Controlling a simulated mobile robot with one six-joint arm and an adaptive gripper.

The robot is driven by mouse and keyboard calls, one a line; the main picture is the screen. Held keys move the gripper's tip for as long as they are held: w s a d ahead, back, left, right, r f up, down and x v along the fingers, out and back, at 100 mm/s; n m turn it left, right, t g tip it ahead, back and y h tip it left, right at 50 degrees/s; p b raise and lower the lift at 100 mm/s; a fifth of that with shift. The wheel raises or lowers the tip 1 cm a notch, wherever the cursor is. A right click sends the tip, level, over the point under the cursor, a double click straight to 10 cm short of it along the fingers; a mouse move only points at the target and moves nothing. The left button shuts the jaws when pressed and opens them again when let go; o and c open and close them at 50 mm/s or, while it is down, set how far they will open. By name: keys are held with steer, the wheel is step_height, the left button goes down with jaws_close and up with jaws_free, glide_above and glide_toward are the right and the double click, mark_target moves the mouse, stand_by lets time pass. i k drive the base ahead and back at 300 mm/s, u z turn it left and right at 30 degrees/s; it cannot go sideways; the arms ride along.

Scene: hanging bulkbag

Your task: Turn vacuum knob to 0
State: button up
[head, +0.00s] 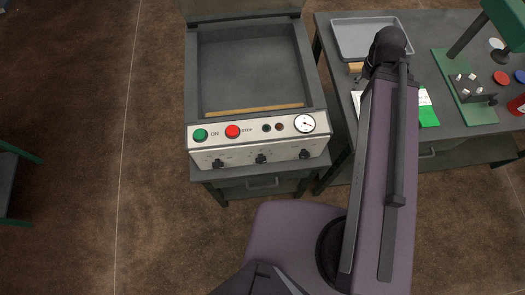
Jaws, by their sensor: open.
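A vacuum machine with a pale front panel (225,150) stands at the centre in the head view. Three black knobs sit on its lower front: a left knob (217,163), a middle knob (261,158) and a right knob (304,154). Their labels and scales are too small to read, so I cannot tell which is the vacuum knob or where each points. Above them are a green ON button (200,135), a red STOP button (232,131) and a round gauge (304,123). My arm rises to the right of the machine, apart from the knobs in the picture. My gripper is not visible.
The machine's chamber (250,70) is open, with a tan bar along its front edge. A dark workbench (440,110) at right holds a grey tray (370,38), a green stand (465,95) and small items.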

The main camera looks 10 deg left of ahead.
mark_target(218, 165)
steer(key=u, duration=0.75)
steer(key=k, duration=0.5)
steer(key=u, duration=0.4)
steer(key=i, duration=0.5)
steer(key=u, duration=0.05)
